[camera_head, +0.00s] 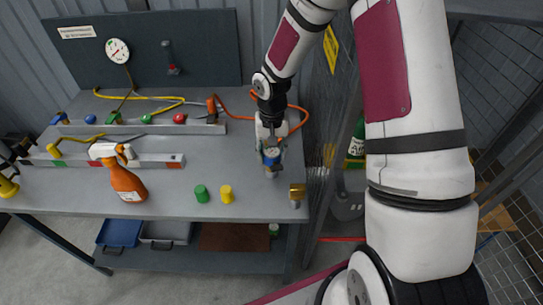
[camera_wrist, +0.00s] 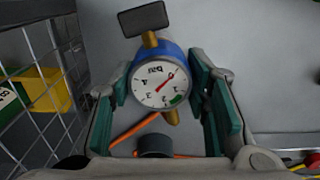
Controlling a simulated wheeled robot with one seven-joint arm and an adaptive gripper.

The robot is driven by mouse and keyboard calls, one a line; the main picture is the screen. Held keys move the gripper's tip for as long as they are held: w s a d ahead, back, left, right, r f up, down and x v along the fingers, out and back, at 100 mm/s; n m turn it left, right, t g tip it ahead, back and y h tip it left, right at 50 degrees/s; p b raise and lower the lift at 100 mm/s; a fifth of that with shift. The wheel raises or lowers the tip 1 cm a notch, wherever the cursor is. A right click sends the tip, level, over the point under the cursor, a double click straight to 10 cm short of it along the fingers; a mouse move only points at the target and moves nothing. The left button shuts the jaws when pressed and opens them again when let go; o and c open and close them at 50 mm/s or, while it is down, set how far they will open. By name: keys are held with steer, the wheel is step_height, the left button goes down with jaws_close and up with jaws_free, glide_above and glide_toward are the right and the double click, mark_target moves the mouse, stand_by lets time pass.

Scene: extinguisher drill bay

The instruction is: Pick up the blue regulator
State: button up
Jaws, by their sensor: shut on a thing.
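The blue regulator (camera_wrist: 170,54) has a round white dial with a red needle and brass fittings. A dark flat handle is at its top in the wrist view. My gripper (camera_wrist: 166,85) is shut on it, with one teal-padded finger at each side of its body. In the head view my gripper (camera_head: 270,148) points down over the right part of the grey bench (camera_head: 165,200). The blue regulator also shows there between the fingers (camera_head: 272,157). I cannot tell whether it touches the bench top.
An orange spray bottle (camera_head: 125,182), a green cylinder (camera_head: 202,193), a yellow cylinder (camera_head: 227,194) and a brass-topped fitting (camera_head: 297,193) stand along the bench front. Behind are grey rails (camera_head: 150,128) with coloured valves and an orange hose (camera_head: 298,108). A mesh fence (camera_head: 330,130) borders the bench's right side.

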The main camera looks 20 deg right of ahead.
steer(key=shift+r, duration=0.1)
step_height(320, 180, up, 10)
steer(key=shift+f, duration=0.1)
stand_by(0.3)
